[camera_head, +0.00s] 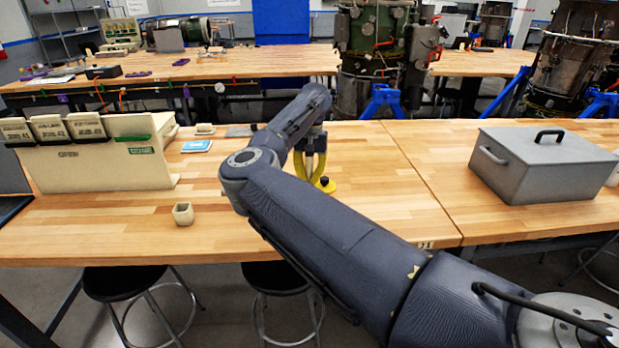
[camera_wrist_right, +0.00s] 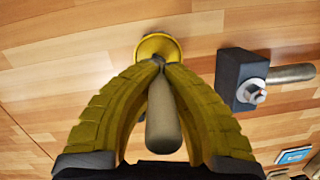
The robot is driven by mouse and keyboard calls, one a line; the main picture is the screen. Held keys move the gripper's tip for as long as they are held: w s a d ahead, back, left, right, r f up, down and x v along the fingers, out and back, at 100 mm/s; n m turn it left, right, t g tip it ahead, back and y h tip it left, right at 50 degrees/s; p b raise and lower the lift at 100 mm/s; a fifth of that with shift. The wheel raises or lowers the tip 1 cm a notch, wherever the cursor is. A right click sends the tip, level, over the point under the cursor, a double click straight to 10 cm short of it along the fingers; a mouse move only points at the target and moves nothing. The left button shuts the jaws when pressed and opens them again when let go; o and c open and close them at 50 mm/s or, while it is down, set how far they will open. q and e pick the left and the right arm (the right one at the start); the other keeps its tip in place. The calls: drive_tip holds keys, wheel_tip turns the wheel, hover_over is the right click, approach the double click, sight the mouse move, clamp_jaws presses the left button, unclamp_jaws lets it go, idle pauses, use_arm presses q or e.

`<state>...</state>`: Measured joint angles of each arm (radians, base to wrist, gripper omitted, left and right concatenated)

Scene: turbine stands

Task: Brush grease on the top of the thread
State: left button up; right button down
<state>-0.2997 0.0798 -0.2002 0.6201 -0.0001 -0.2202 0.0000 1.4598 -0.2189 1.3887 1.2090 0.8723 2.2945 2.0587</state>
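My right gripper (camera_head: 316,178) is over the middle of the wooden table, pointing down. In the right wrist view its yellow fingers (camera_wrist_right: 160,62) come together at their tips around a grey-beige handle (camera_wrist_right: 163,118), which looks like that of a brush. A round yellow dish or base (camera_wrist_right: 157,42) lies on the table just beyond the fingertips; it also shows in the head view (camera_head: 327,185). The handle's far end and any bristles are hidden. A dark block (camera_wrist_right: 234,72) with a silver bolt-like end (camera_wrist_right: 252,92) lies to the right; I cannot tell if this is the thread. My left gripper is out of view.
A cream bin rack (camera_head: 95,155) stands at the left. A small beige cup (camera_head: 183,213) is near the front edge. A blue card (camera_head: 197,146) lies behind it. A grey lidded box (camera_head: 540,165) stands at the right. The table's front middle is mostly clear under my arm.

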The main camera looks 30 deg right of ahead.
sight(310, 158)
idle(0.6)
drive_tip(key=shift+r, duration=3.45)
